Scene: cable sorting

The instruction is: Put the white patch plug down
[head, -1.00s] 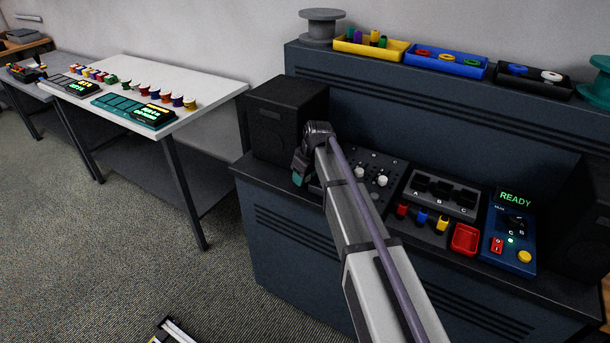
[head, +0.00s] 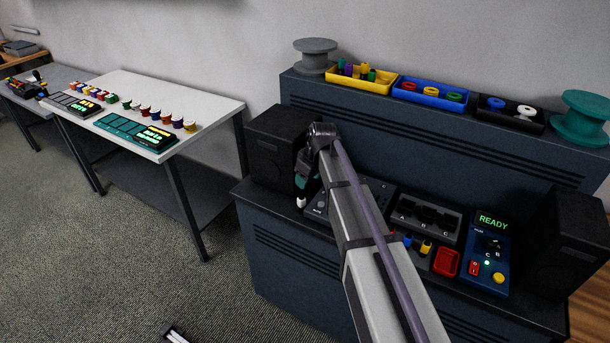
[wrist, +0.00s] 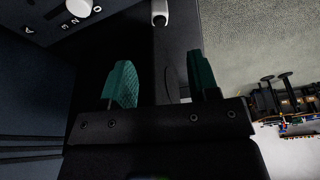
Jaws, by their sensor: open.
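The white patch plug (wrist: 160,12) shows at the top of the wrist view, beyond the gap between my fingertips and apart from them. In the head view the white plug (head: 301,202) is a small pale shape just below my gripper (head: 303,184), near the front edge of the console (head: 255,192). My gripper's two teal fingers (wrist: 161,65) are spread wide in the wrist view, with nothing between them. Whether the plug rests fully on the console top is hard to tell.
A black speaker (head: 278,145) stands just behind my gripper. A knob panel (head: 372,190) lies to the right, partly behind my arm. Further right are the A-B-C socket block (head: 428,212), a red tray (head: 446,262) and a blue READY unit (head: 485,265). A white table (head: 190,95) stands left across a floor gap.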

